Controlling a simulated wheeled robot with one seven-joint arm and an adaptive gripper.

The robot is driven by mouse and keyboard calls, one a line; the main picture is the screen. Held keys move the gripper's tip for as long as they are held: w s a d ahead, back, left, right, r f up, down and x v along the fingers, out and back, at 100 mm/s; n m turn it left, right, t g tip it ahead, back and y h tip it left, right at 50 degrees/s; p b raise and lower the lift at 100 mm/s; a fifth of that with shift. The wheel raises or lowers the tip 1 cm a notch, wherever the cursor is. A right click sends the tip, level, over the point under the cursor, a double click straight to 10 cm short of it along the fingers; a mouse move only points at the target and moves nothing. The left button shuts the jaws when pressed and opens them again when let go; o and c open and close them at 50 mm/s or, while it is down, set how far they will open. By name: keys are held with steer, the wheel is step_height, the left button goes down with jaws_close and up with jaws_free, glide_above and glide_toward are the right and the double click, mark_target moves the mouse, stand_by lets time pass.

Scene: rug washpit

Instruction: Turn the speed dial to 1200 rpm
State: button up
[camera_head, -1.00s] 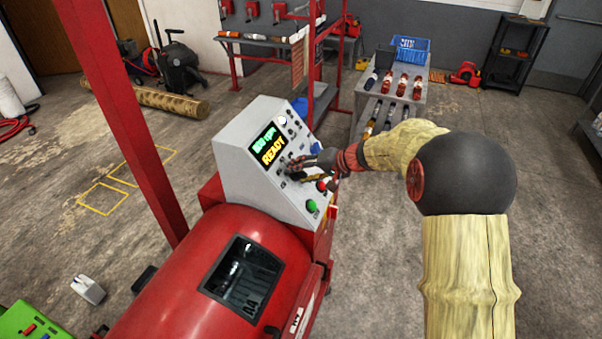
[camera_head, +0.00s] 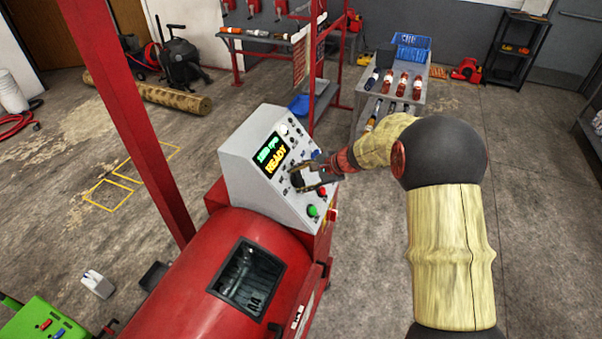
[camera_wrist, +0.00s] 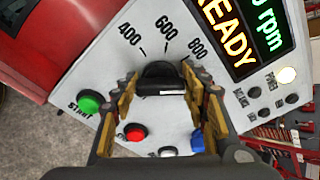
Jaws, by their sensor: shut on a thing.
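The black speed dial (camera_wrist: 160,78) sits on the sloped grey control panel (camera_head: 240,157). In the wrist view the marks 400, 600 and 800 show around its far side; other marks are hidden or out of view. My gripper (camera_wrist: 160,72) has one finger on each side of the dial and is shut on it. In the head view my gripper (camera_head: 299,181) reaches the panel from the right. The display (camera_head: 271,156) shows a green rpm figure, too blurred to read surely, above yellow READY. In the wrist view the display (camera_wrist: 245,35) is cut off.
A green start button (camera_wrist: 88,103), a red button (camera_wrist: 134,131) and a blue knob (camera_wrist: 198,141) lie close around my fingers. The red drum machine (camera_head: 200,265) fills the space below the panel. A red post (camera_head: 140,130) rises at left. A cart (camera_head: 404,104) stands behind.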

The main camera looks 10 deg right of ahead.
steer(key=m+p, duration=0.1)
steer(key=p, duration=0.1)
steer(key=m+p, duration=0.4)
steer(key=shift+w+r+g, duration=0.15)
steer(key=shift+r+g, duration=0.1)
steer(key=shift+g, duration=0.15)
steer(key=m+p, duration=0.3)
steer(key=shift+f, duration=0.15)
steer(key=shift+w, duration=0.1)
steer(key=o, duration=1.2)
steer(key=shift+d, duration=0.15)
steer(key=v, duration=1.2)
steer(key=shift+w, duration=0.2)
